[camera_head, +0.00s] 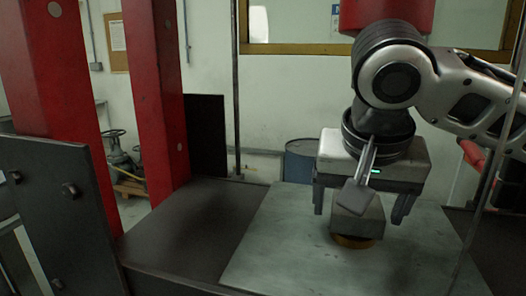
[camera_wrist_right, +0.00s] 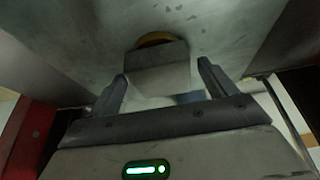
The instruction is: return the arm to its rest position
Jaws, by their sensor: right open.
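My right gripper (camera_head: 358,214) hangs pointing down over the grey metal plate (camera_head: 290,245) in the head view. Its jaws are open, one finger on each side of a grey block (camera_head: 366,222). The block sits on a round brass-coloured piece (camera_head: 353,242) on the plate. In the right wrist view the block (camera_wrist_right: 157,68) lies beyond and between the two fingertips (camera_wrist_right: 163,78), with a gap on each side. The brass-coloured edge (camera_wrist_right: 155,38) shows behind it. A thin grey piece with a flat end (camera_head: 358,188) stands in front of the gripper body. My left gripper is not in view.
Red posts (camera_head: 155,95) and a dark panel with bolts (camera_head: 60,210) stand at the left. Thin upright rods (camera_head: 236,90) rise beside the plate. A blue drum (camera_head: 299,160) stands behind. The plate's left part is clear.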

